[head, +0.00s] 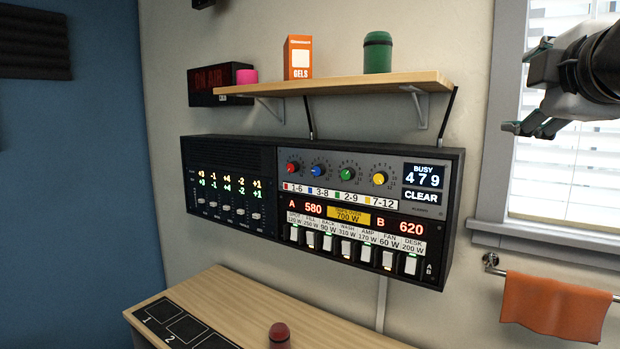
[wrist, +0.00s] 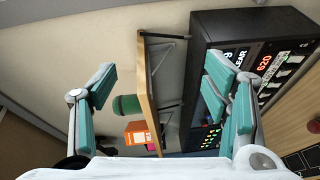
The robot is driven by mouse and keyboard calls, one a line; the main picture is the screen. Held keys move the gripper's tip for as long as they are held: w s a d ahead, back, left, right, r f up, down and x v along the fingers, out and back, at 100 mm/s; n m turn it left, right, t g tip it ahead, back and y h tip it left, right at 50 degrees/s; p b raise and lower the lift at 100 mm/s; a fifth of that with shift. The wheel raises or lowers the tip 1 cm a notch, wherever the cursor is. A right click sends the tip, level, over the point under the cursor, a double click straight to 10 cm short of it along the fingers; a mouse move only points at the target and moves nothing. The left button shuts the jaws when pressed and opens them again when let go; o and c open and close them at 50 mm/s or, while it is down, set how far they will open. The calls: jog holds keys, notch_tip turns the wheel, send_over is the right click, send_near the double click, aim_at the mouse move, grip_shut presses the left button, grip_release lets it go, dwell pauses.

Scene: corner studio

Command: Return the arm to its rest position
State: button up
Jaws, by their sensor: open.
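My gripper (head: 530,88) is raised at the right of the head view, in front of the window. Its fingers point left, and it is apart from the shelf and the wall unit. In the wrist view, my gripper (wrist: 160,82) has its teal-padded fingers spread wide with nothing held between them. The wall shelf and part of the black control panel show beyond the fingers. The rest of my arm is mostly out of the picture.
A black control panel (head: 266,222) hangs on the wall. Above it, a wooden shelf (head: 345,84) bears a green canister (head: 377,54), an orange GELS box (head: 298,58) and a pink item (head: 246,76). A wooden desk (head: 235,292) stands below. An orange towel (head: 556,306) hangs at right.

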jog(key=s+a+f+m+g, duration=0.1)
jog(key=s+f+m+g, duration=0.25)
jog(key=f, duration=0.45)
jog(key=s+a+f+m+g, duration=0.1)
jog(key=s+f+m+g, duration=0.15)
jog(key=f+m, duration=0.45)
jog(key=s+a+f+m+g+y, duration=0.1)
jog(key=s+a+f, duration=0.3)
jog(key=f, duration=0.4)
jog(key=s+a+f+m+g+y, duration=0.2)
jog(key=s+a+f+g+y, duration=0.1)
jog(key=s+f, duration=0.4)
jog(key=shift+a+f+g, duration=0.5)
jog(key=shift+f+g, duration=0.05)
jog(key=shift+g, duration=0.15)
jog(key=shift+s+m, duration=0.1)
jog(key=shift+m, duration=0.15)
